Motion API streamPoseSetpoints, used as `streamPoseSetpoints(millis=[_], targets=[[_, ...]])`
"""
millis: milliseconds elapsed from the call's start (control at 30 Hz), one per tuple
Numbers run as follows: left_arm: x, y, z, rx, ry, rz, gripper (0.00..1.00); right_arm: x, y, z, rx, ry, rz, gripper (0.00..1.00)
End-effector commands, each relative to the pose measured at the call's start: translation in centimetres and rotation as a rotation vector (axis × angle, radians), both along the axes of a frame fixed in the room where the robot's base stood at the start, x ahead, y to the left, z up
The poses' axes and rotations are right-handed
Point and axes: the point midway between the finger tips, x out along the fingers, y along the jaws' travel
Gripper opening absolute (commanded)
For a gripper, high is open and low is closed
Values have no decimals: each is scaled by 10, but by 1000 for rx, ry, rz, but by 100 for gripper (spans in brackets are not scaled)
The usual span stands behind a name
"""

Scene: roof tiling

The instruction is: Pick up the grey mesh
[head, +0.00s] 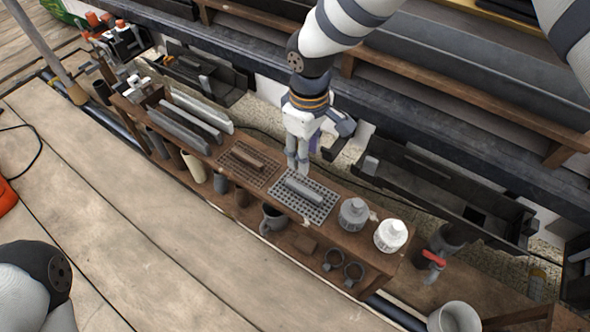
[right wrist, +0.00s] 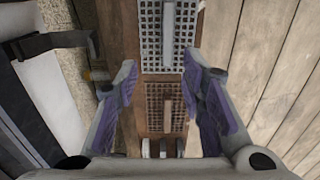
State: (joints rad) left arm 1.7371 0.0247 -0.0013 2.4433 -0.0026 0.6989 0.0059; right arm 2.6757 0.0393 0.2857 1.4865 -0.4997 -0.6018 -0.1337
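The grey mesh (head: 300,205) is a light grey grid lying flat on the top of the narrow wooden shelf, with a grey bar along its middle. The grey mesh also shows at the top of the right wrist view (right wrist: 152,35). My right gripper (head: 298,168) points down above the shelf, by the back edge of the grey mesh. In the right wrist view the right gripper's fingers (right wrist: 160,62) are wide apart with nothing between them. The gap to the mesh is hard to judge. My left gripper is out of the picture.
A brown mesh (head: 238,168) with a brown bar lies next to the grey one. A grey jar (head: 353,214) and a white jar (head: 391,236) stand on its other side. Long grey bars (head: 187,126) lie farther left. A dark wall ledge runs behind the shelf.

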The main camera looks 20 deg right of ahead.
Motion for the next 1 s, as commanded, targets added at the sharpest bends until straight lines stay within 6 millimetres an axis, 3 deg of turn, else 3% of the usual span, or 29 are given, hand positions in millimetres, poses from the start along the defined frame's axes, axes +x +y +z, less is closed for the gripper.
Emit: streamPoseSetpoints(millis=[167,300,467,667,867,900,1000], targets=[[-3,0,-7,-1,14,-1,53,-1,0,-27,-1,6,-1,37],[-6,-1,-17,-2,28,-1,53,-2,1,-61,0,6,-1,37],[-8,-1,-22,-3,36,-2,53,-3,3,-81,0,4,0,37],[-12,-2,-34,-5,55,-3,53,-7,7,-119,0,6,-2,37],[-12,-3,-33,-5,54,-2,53,-5,7,-120,1,1,-1,37],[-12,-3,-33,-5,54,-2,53,-5,7,-120,0,1,-1,34],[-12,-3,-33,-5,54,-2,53,-6,7,-120,0,1,-1,12]])
